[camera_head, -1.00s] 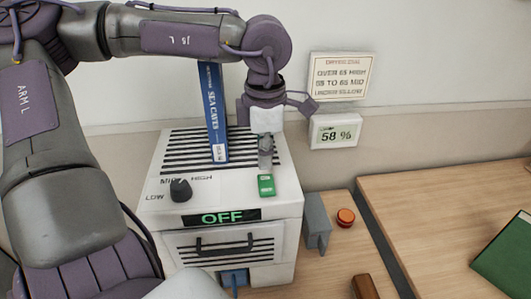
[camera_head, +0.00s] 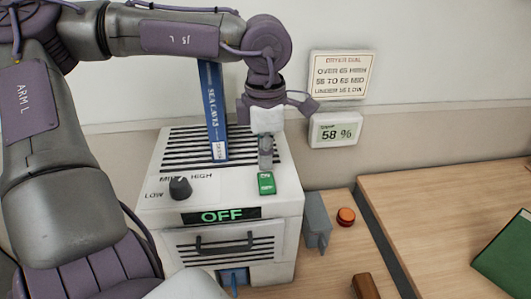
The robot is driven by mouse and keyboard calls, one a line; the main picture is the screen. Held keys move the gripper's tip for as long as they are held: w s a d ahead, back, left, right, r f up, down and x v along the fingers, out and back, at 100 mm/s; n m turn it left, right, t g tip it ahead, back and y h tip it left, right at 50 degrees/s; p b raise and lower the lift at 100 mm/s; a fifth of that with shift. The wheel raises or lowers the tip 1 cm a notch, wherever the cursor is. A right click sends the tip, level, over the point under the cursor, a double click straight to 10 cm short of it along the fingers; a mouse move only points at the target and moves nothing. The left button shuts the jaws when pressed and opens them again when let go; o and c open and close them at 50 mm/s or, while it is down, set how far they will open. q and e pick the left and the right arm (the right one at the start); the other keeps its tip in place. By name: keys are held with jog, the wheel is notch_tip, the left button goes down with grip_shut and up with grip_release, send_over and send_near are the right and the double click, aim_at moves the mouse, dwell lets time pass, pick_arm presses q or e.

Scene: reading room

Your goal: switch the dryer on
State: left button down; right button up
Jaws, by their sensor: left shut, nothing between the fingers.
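The white dryer (camera_head: 160,203) stands on the wooden table, with a slotted top and a front drawer handle. Its display (camera_head: 221,216) reads OFF in green. A green rocker switch (camera_head: 266,183) sits on the top at the right. A black dial (camera_head: 180,188) sits at the left among the marks LOW, MID and HIGH; its exact setting is hard to tell. My left gripper (camera_head: 265,165) is shut and empty, pointing down just behind the green switch; I cannot tell whether it touches it. My right gripper is not in view.
A blue book (camera_head: 213,110) marked SEA CAVES stands upright on the dryer. A wall meter (camera_head: 335,130) reads 58 %, below a dial sign (camera_head: 341,75). A grey block (camera_head: 317,222), an orange-red button (camera_head: 345,217) and a green book (camera_head: 507,259) are to the right.

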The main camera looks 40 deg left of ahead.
aim_at(265, 174)
pick_arm(q)
jog(key=shift+f, duration=0.15)
dwell(0.5)
jog(key=shift+f+b, duration=1.15)
jog(key=shift+b, duration=0.15)
jog(key=shift+r, duration=0.1)
jog(key=shift+r+p, duration=2.15)
jog(key=shift+r, duration=1.3)
